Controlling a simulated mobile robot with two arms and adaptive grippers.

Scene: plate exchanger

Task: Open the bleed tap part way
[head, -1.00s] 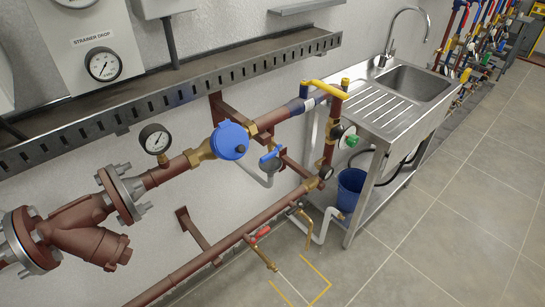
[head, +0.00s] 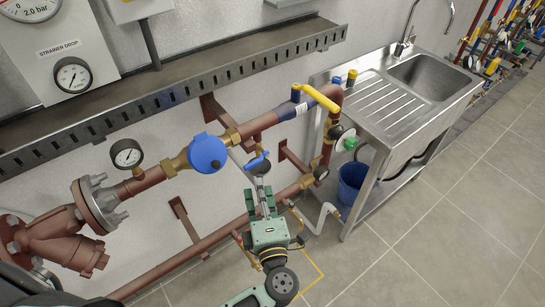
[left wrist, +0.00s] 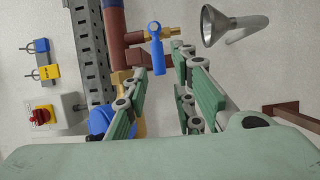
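The bleed tap, a small brass tap with a blue lever (head: 258,160), sits on a thin branch off the brown pipe beside a blue round cap. In the left wrist view its blue lever (left wrist: 157,48) shows near the fingertips, with the brass body above. A grey metal funnel (left wrist: 222,25) is to its right there. My left gripper (head: 262,198) points up at the tap from below, in front of the lower pipe. In the left wrist view its green-padded fingers (left wrist: 158,80) are apart, with nothing held. Lever contact cannot be told. My right gripper is not in view.
A blue round cap (head: 207,153) and a pressure gauge (head: 126,153) sit left of the tap. A yellow lever (head: 322,98) is to the upper right. A slotted cable tray (head: 200,77) runs above. A sink (head: 372,105) and blue bucket (head: 351,180) stand right.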

